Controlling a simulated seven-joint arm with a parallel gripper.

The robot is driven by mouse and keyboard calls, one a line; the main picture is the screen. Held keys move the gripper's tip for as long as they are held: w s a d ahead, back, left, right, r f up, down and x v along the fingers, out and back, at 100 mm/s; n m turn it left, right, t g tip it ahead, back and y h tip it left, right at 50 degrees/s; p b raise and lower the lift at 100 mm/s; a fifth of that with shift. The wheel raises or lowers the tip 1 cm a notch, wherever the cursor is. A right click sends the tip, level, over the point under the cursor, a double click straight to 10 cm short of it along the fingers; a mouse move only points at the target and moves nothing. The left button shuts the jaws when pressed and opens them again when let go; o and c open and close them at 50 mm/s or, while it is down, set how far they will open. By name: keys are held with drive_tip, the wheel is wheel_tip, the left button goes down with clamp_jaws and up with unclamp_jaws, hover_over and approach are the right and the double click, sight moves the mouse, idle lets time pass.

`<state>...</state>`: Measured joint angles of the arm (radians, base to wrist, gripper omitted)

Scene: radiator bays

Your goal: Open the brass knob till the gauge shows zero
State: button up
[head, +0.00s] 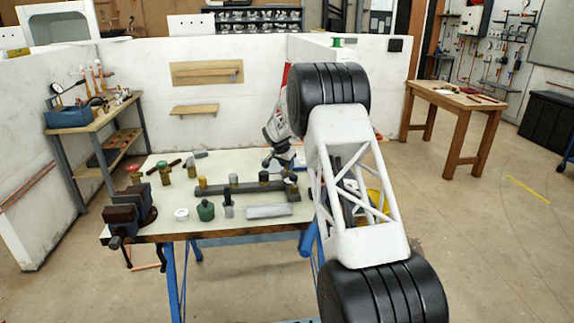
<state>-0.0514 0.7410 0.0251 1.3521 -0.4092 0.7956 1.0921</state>
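A dark bar (248,188) lies across the pale workbench (180,225), with several short knobs or fittings along it. A brass-coloured knob (202,181) stands at its left end, and other small upright fittings stand further right. Which one is the task's brass knob I cannot tell for sure. No gauge face can be made out on this bar. My gripper (281,162) is above the right end of the bar, pointing down, partly behind my own arm. Its fingers are too small to tell whether they are open, shut or touching a fitting.
A vise (128,215) sits at the bench's left corner. A green-topped fitting (164,174), a dark green piece (205,211), a white ring (182,213) and a grey block (268,211) lie around the bar. A round dial (56,88) stands on the left side table.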

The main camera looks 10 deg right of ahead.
drive_tip(key=shift+c, duration=1.2)
drive_tip(key=shift+n, duration=0.4)
drive_tip(key=n+y, duration=0.1)
drive_tip(key=n, duration=0.1)
drive_tip(key=n+t, duration=0.1)
drive_tip(key=n, duration=0.1)
drive_tip(key=shift+s+d+y, duration=0.1)
drive_tip(key=shift+y, duration=0.3)
drive_tip(key=n+y, duration=0.1)
drive_tip(key=n, duration=0.4)
drive_tip(key=shift+y, duration=0.4)
drive_tip(key=n+y, duration=0.1)
drive_tip(key=n, duration=0.1)
drive_tip(key=n+y, duration=0.1)
drive_tip(key=n, duration=0.2)
drive_tip(key=shift+d, duration=0.15)
drive_tip(key=shift+n+g+y, duration=0.3)
drive_tip(key=shift+n+g, duration=0.1)
drive_tip(key=shift+n, duration=0.85)
drive_tip(key=shift+n+g+y, duration=0.3)
drive_tip(key=shift+n+g, duration=0.1)
drive_tip(key=shift+n, duration=0.85)
